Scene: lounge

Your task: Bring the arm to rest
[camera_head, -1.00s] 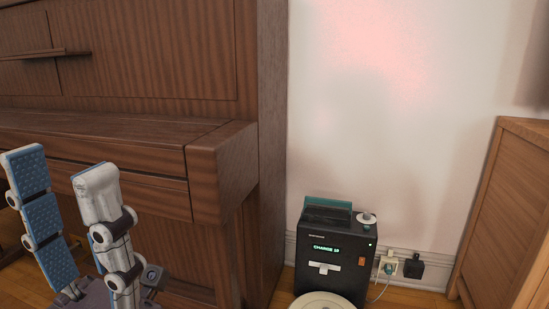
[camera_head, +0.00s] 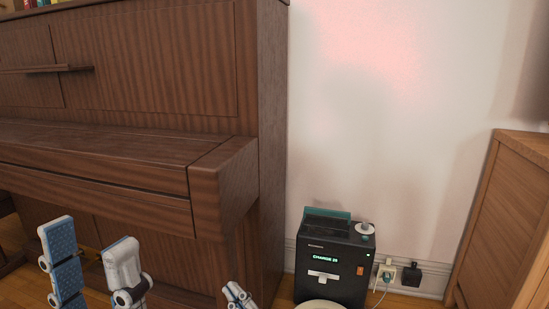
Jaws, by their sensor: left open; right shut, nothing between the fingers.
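My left gripper (camera_head: 92,262) is at the lower left in the head view, in front of the wooden piano. Its two fingers, with blue textured pads, point up and stand apart with nothing between them. The tip of my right gripper (camera_head: 237,294) shows at the bottom edge, right of the left one. Its fingers are close together and appear empty. The rest of it is cut off by the frame.
A dark upright piano (camera_head: 150,158) fills the left side. A black charging box (camera_head: 330,262) with a lit display stands against the wall, beside a wall socket (camera_head: 387,274) with plugs. A wooden cabinet (camera_head: 510,220) is at the right. A round white top (camera_head: 320,304) shows at the bottom.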

